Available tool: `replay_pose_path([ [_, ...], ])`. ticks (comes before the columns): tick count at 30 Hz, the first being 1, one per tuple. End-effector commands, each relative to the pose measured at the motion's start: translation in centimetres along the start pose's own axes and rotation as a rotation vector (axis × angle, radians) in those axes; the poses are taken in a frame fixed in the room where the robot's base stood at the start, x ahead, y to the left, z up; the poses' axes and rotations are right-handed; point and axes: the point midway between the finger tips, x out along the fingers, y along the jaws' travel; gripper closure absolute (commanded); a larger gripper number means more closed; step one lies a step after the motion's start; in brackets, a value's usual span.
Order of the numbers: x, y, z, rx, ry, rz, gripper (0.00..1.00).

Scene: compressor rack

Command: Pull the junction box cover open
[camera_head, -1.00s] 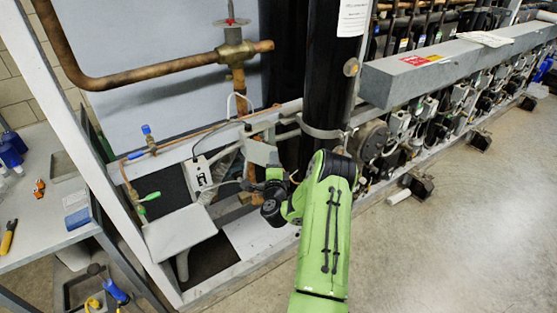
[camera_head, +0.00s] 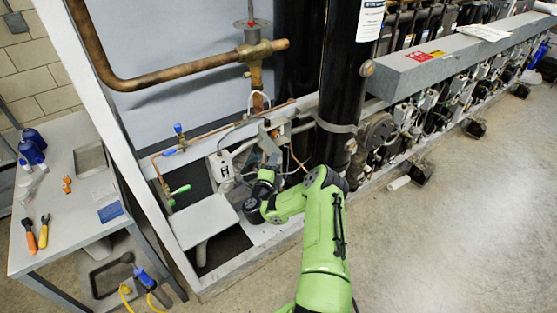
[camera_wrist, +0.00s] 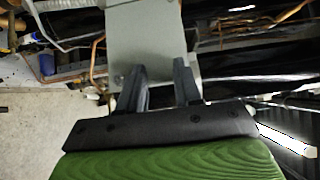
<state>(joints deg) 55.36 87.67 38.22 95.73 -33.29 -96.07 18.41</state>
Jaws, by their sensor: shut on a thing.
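The junction box cover is a flat grey panel (camera_wrist: 147,38) that runs up from between my fingertips in the wrist view. In the head view a grey plate (camera_head: 270,146), which looks like the same cover, stands tilted by the pipes, just above my wrist. My gripper (camera_wrist: 160,82) is shut on the cover's near edge, with one dark finger on each side. In the head view my arm's end hides the fingers and their contact. I cannot tell how far the cover stands open.
A white outlet box (camera_head: 221,168) is left of my wrist. A pale plate (camera_head: 203,219) sits at the lower left. A thick black pipe (camera_head: 340,90) rises close behind my arm. A workbench (camera_head: 85,195) with tools stands at the left.

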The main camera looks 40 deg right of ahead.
Motion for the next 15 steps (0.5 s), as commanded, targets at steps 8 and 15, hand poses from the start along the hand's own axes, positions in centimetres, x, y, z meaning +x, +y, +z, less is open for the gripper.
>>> replay_pose_path([
  [8, 0.28, -0.76, 0.69, 0.011, 0.055, -0.011, 1.0],
  [15, 0.36, -0.78, 0.62, 0.01, 0.067, -0.012, 1.0],
])
